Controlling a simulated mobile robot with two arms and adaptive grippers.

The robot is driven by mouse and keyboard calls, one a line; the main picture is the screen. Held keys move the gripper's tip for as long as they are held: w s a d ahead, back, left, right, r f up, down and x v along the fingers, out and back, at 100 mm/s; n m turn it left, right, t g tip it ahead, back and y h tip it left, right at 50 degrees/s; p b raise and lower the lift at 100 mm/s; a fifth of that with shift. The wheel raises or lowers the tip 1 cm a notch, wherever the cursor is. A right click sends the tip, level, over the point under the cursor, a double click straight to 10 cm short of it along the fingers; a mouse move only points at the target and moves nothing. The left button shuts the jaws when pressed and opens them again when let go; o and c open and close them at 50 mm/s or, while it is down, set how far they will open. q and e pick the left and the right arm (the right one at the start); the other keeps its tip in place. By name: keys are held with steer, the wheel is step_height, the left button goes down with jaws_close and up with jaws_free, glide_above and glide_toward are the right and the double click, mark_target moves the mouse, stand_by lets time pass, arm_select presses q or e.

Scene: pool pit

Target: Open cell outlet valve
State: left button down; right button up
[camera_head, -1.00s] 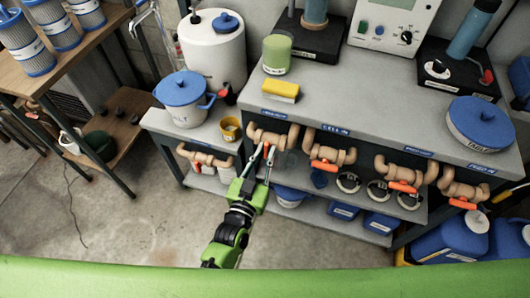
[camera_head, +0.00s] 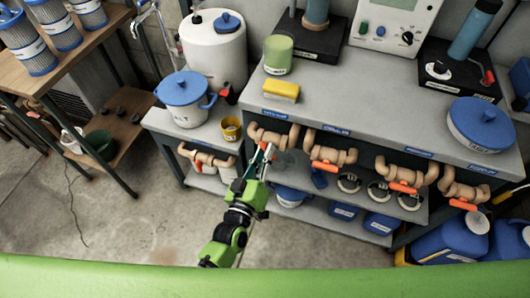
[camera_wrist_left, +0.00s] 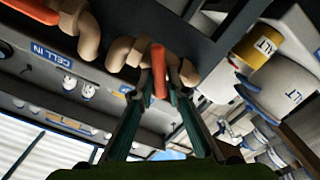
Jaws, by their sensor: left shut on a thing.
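A tan pipe valve (camera_head: 270,137) sits under the front edge of the grey bench, left of the one labelled CELL IN. Its own label (camera_head: 274,114) is too small to read. Its orange handle (camera_head: 268,149) also shows in the left wrist view (camera_wrist_left: 158,68), pointing towards the camera. My left gripper (camera_head: 265,156) is shut on this handle, with one teal finger on each side in the left wrist view (camera_wrist_left: 157,94). The fingertips partly hide the handle in the head view. My right gripper is not in view.
Similar valves with orange handles stand close by, one at the left (camera_head: 205,158) and the CELL IN valve (camera_head: 330,155) at the right. A lower shelf (camera_head: 345,218) with blue containers lies below. A yellow cup (camera_head: 231,128) stands on the side bench. Open floor lies at the left.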

arm_select(q)
steer(key=n+b, duration=0.1)
steer(key=n, duration=0.6)
steer(key=n+b, duration=0.1)
steer(key=n, duration=0.2)
steer(key=shift+a+f+n+b, duration=0.15)
steer(key=shift+f+n+b, duration=0.15)
steer(key=shift+f+b, duration=0.1)
steer(key=shift+n, duration=0.3)
steer(key=c, duration=2.1)
jaws_free()
